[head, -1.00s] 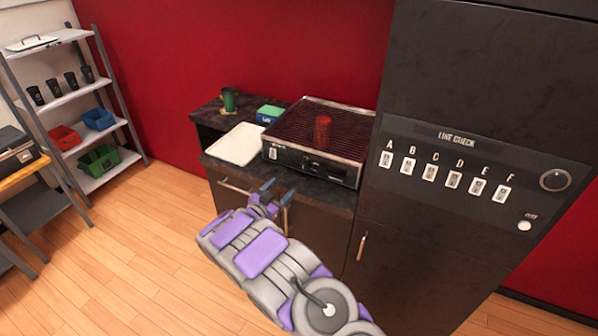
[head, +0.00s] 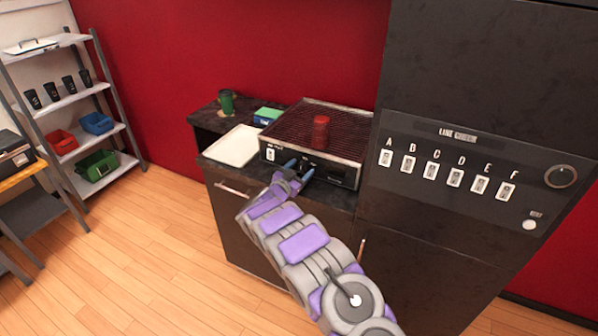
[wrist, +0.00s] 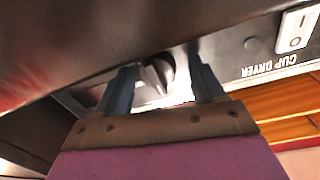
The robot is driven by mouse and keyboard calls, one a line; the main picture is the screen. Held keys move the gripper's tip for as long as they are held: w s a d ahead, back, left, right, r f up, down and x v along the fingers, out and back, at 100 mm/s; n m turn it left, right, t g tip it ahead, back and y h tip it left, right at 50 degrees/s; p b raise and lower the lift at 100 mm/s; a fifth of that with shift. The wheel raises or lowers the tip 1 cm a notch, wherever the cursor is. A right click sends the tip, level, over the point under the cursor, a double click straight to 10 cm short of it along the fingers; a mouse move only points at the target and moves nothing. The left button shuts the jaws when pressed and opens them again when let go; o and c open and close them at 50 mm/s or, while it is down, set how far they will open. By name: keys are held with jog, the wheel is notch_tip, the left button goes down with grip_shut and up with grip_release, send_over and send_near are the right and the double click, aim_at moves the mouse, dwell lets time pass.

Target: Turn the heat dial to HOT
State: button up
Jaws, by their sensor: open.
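The cup dryer (head: 345,172) is a dark box with a ribbed top on the counter. Its heat dial (wrist: 157,72) is a dark round knob with a raised grip, on the front panel in the wrist view. My gripper (head: 298,170) is at the front of the dryer in the head view. In the wrist view my gripper (wrist: 162,84) is open, with one blue-grey finger on each side of the dial. I cannot tell whether the fingers touch it. The dial's HOT marking cannot be read, and the gripper largely covers the dial in the head view.
A white rocker switch (wrist: 294,30) sits beside the upside-down CUP DRYER label. A red cup (head: 320,130) stands on the dryer. A white tray (head: 233,146) and green cup (head: 227,102) are left of it. A tall black switch panel (head: 450,180) stands close on the right.

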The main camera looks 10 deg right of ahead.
jog(key=shift+d, duration=0.2)
jog(key=shift+c, duration=0.5)
jog(key=shift+a, duration=0.2)
jog(key=c, duration=1)
jog(key=shift+o, duration=0.2)
